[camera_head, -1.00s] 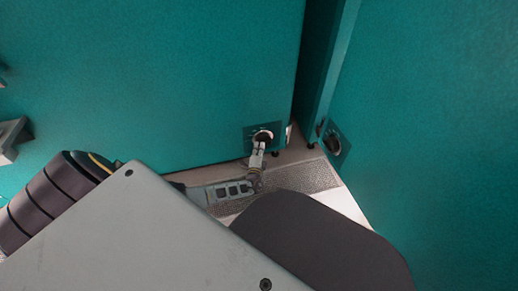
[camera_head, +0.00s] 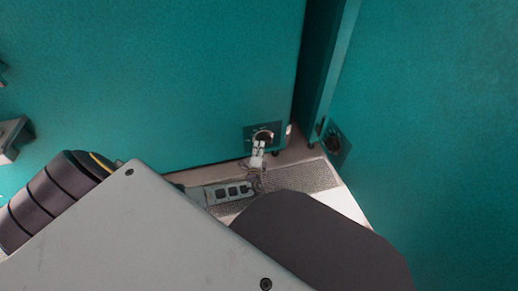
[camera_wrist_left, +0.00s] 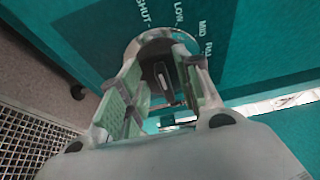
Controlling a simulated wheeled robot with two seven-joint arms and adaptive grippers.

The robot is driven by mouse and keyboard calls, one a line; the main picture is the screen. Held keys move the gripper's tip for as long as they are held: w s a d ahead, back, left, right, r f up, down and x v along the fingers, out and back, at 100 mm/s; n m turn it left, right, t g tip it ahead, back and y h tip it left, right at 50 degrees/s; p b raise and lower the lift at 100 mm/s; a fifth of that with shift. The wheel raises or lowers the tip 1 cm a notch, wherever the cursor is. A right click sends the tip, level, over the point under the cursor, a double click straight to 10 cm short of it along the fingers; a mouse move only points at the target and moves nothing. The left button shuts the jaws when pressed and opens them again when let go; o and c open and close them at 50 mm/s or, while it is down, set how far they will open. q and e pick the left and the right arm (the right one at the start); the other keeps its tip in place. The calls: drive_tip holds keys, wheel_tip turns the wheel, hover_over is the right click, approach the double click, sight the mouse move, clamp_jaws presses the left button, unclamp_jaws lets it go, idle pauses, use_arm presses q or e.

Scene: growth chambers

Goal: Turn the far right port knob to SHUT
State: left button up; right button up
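The port knob (camera_head: 263,135) sits low on the teal chamber front, near its right edge. In the left wrist view the dark knob (camera_wrist_left: 161,76) has a raised bar inside a pale ring, with SHUT, LOW, MID and FULL printed around it. I cannot tell which word the bar points to. My left gripper (camera_head: 258,148) is at the knob from below. In the left wrist view its fingers (camera_wrist_left: 158,95) are apart, one on each side of the bar, with gaps visible. The fingers partly hide the ring. My right gripper is not in view.
Another port knob (camera_head: 333,140) is on the teal chamber at the right. A narrow gap separates the two chambers. A metal grating (camera_head: 305,177) lies on the floor below the knob. A grey handle (camera_head: 12,138) sticks out at the left.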

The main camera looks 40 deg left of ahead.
use_arm(q)
drive_tip(key=v, duration=1.1)
drive_tip(key=shift+s, duration=0.25)
drive_tip(key=shift+d, duration=0.15)
idle(0.4)
